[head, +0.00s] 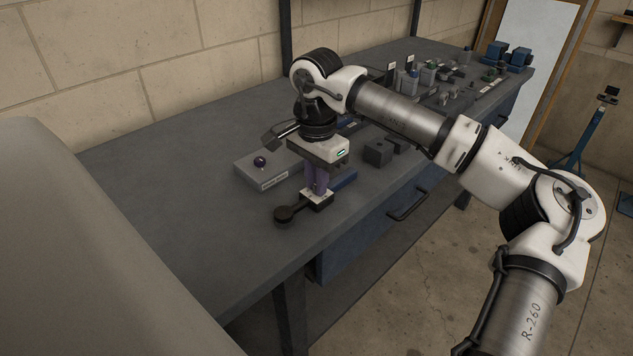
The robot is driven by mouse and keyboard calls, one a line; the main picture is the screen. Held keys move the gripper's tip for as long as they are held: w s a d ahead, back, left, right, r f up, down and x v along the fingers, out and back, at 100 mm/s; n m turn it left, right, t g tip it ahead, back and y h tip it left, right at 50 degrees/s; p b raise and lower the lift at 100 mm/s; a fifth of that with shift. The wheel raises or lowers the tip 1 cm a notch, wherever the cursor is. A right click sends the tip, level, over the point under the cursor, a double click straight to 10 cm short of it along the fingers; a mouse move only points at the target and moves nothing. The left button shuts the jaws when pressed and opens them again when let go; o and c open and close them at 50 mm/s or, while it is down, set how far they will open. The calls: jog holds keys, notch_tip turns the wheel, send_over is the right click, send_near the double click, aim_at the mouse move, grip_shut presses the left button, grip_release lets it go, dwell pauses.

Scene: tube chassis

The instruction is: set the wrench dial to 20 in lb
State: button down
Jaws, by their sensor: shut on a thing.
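A dark torque wrench (291,212) lies near the front edge of the workbench, with a round black end at left and a pale block at its right end. My gripper (317,190) points straight down over that pale block. Its purplish fingers are shut at the block, where the wrench dial seems to be. The fingers hide most of the dial, and its scale and setting are too small to read.
A grey box (262,177) with a dark purple ball and a label stands behind the wrench. Dark blocks (378,152) stand to the right, and several small parts crowd the bench's far end. The bench top (165,190) is clear at left. A blue stand (583,140) is on the floor at right.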

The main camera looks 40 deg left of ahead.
jog(key=m+b, duration=0.1)
jog(key=m, duration=0.4)
jog(key=shift+m, duration=0.4)
dwell(0.4)
jog(key=c, duration=1.4)
grip_release()
jog(key=shift+r, duration=0.1)
notch_tip(320, 180, up, 14)
jog(key=shift+f, duration=0.2)
